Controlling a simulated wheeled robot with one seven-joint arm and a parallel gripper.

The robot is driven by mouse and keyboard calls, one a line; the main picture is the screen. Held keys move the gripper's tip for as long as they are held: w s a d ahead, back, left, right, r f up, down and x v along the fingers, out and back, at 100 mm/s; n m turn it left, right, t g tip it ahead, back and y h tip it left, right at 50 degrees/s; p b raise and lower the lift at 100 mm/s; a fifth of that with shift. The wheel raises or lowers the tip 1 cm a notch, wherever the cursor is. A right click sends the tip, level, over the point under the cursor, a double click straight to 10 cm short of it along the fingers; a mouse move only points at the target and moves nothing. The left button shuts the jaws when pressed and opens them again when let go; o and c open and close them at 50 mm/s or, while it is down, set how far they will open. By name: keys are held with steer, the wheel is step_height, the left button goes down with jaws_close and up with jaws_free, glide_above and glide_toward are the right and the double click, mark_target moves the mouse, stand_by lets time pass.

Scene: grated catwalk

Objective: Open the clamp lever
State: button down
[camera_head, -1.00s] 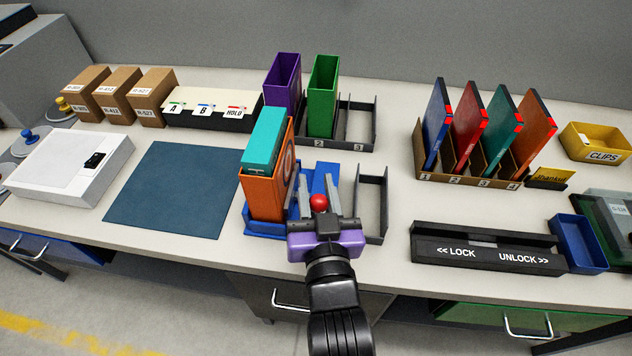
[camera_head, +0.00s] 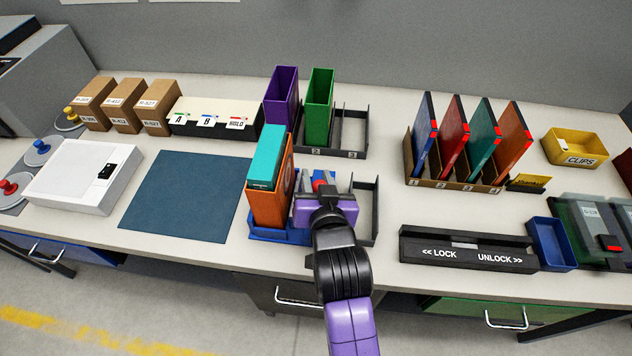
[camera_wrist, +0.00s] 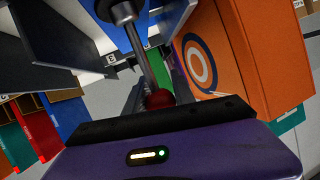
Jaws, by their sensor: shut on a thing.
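The clamp lever has a red ball knob (camera_head: 319,185), mostly hidden by my gripper in the head view. In the wrist view the knob (camera_wrist: 158,99) sits at the end of a grey rod (camera_wrist: 146,58), right at my gripper's edge. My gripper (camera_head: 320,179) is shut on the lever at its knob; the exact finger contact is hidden. The blue clamp base (camera_head: 268,234) stands on the bench, with the orange holder (camera_head: 268,208) upright in it, just left of my gripper. A teal block (camera_head: 267,158) stands out of the holder's top.
A dark empty rack (camera_head: 366,212) stands close to the right of my gripper. Purple (camera_head: 282,95) and green (camera_head: 319,100) holders stand behind. The black LOCK/UNLOCK slider (camera_head: 466,250) lies farther right. The blue mat (camera_head: 186,196) at left is bare.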

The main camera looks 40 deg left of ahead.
steer(key=shift+w+f, duration=0.2)
steer(key=shift+f, duration=0.75)
steer(key=shift+w+d+f, duration=0.1)
steer(key=c, duration=1.1)
jaws_free()
steer(key=shift+o, duration=0.2)
steer(key=shift+r, duration=0.35)
steer(key=b+v, duration=0.1)
steer(key=v, duration=0.6)
steer(key=shift+d+r, duration=0.1)
steer(key=shift+d, duration=0.1)
